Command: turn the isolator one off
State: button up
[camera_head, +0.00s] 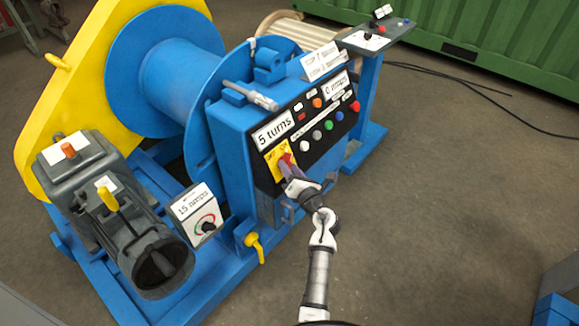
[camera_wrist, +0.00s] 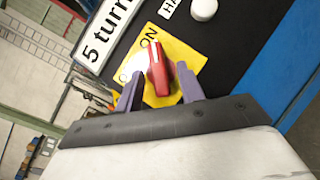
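The isolator is a red handle (camera_wrist: 158,70) on a yellow plate (camera_wrist: 187,52), at the lower left of the black control panel. In the wrist view the handle's upper end points near the word "ON". In the head view the yellow plate (camera_head: 271,164) shows just beyond my gripper (camera_head: 285,167). In the wrist view my gripper (camera_wrist: 160,73) is open, with one purple finger on each side of the handle.
The panel (camera_head: 330,105) carries several coloured buttons and a "5 turns" label (camera_head: 274,131) above the isolator. A small dial box (camera_head: 197,210) and a yellow valve lever (camera_head: 255,246) stand to the left.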

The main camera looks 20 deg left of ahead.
jog(key=shift+w+a, duration=0.3)
grip_shut()
